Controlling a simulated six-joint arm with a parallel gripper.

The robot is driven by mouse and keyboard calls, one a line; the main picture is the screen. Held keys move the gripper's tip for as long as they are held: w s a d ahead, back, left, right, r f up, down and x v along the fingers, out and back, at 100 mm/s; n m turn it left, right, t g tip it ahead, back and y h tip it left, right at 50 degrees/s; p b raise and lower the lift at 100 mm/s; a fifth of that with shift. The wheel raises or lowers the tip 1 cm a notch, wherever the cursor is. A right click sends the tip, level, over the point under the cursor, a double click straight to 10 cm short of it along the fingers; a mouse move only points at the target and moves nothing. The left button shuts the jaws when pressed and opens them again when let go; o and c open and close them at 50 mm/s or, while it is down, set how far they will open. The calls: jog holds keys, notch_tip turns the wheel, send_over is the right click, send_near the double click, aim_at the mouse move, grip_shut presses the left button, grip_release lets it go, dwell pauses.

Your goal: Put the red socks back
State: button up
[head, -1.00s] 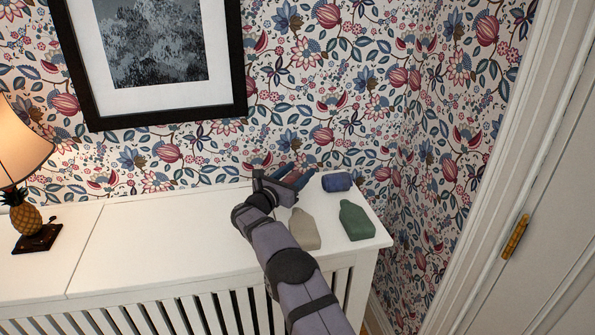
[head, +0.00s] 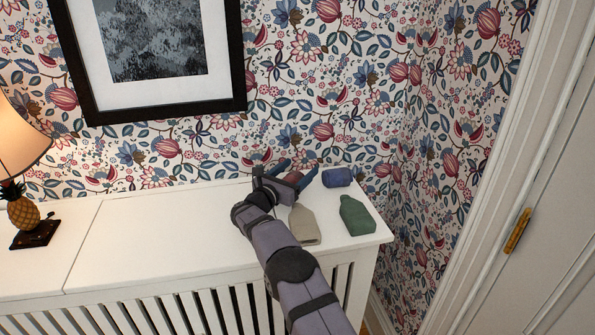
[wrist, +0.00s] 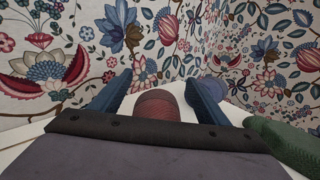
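The red socks (wrist: 157,106) are a dull red, ribbed roll on the white cabinet top. In the wrist view they lie between the two blue fingers of my gripper (wrist: 161,78), with a gap visible on each side. In the head view my gripper (head: 301,167) is low over the back right of the cabinet top, and only a small red patch of the socks (head: 294,177) shows between the fingers. The gripper is open. The front of the socks is hidden by the gripper body in the wrist view.
A blue roll (head: 337,177) lies just right of my gripper. A beige bottle-shaped item (head: 305,226) and a green one (head: 356,216) lie in front. The patterned wall is close behind. A pineapple lamp (head: 24,215) stands far left; the white top (head: 150,235) between is clear.

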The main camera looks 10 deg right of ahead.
jog(key=shift+f, duration=0.1)
jog(key=shift+r+p, duration=0.8)
jog(key=shift+p, duration=0.15)
jog(key=b+v, duration=0.3)
jog(key=v, duration=0.9)
jog(key=shift+f, duration=0.1)
